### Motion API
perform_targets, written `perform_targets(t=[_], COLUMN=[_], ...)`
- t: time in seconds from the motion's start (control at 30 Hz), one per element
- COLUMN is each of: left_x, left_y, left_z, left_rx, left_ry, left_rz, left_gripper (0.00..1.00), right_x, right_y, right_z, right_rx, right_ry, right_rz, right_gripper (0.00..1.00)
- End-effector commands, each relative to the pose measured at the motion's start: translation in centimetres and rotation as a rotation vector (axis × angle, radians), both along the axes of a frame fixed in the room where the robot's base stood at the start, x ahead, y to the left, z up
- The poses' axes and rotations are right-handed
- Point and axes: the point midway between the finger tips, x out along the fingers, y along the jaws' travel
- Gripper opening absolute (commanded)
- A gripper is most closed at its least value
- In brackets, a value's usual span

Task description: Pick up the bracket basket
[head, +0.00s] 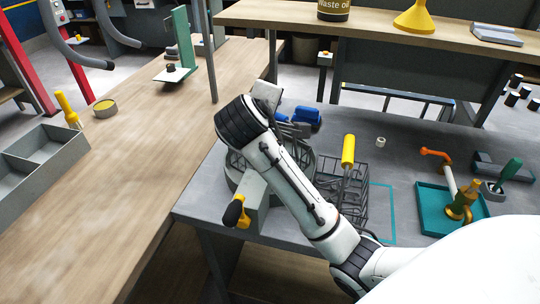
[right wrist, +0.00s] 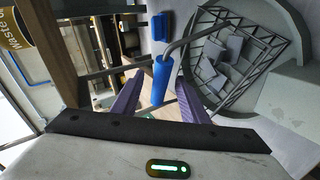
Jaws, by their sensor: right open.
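The wire basket with grey bracket-like pieces (right wrist: 228,55) in it lies at the upper right of the right wrist view. A grey rod joins it to a blue handle (right wrist: 160,82). In the head view a wire basket (head: 238,162) shows in a round grey tub, partly hidden behind my right arm. My right gripper (right wrist: 159,88) is open, its purple fingers on either side of the blue handle in the picture. I cannot tell whether they touch it. In the head view this gripper (head: 268,94) is mostly hidden behind its wrist. My left gripper is not in view.
A second wire basket with a yellow handle (head: 348,150) stands right of my arm. Blue objects (head: 306,116) lie behind the tub. A black-and-yellow knob (head: 236,212) is at the front. A teal tray (head: 434,215) is at right. A raised shelf (head: 300,22) runs behind.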

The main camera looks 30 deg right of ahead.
Motion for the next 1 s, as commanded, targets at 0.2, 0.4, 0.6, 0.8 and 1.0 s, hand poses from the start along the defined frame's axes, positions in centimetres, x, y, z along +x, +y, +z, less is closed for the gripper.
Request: perform_targets(t=[0.2,0.4,0.6,0.8,1.0], left_x=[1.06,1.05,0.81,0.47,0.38], left_y=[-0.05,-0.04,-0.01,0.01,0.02], left_z=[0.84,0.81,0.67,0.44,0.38], left_rx=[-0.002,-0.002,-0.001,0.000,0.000], left_ry=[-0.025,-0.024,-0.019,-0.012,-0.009], left_rz=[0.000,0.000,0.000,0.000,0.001], left_gripper=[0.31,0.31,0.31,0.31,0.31], right_x=[0.88,0.86,0.86,0.85,0.85], right_y=[-0.90,-0.87,-0.85,-0.85,-0.84], right_z=[-0.80,-0.80,-0.79,-0.77,-0.77], right_rx=[0.002,0.002,0.001,0.001,0.001], right_ry=[-0.001,-0.001,0.000,0.000,0.000], right_rz=[0.001,0.001,0.001,0.001,0.001], right_gripper=[0.40,0.34,0.00,0.00,0.00])
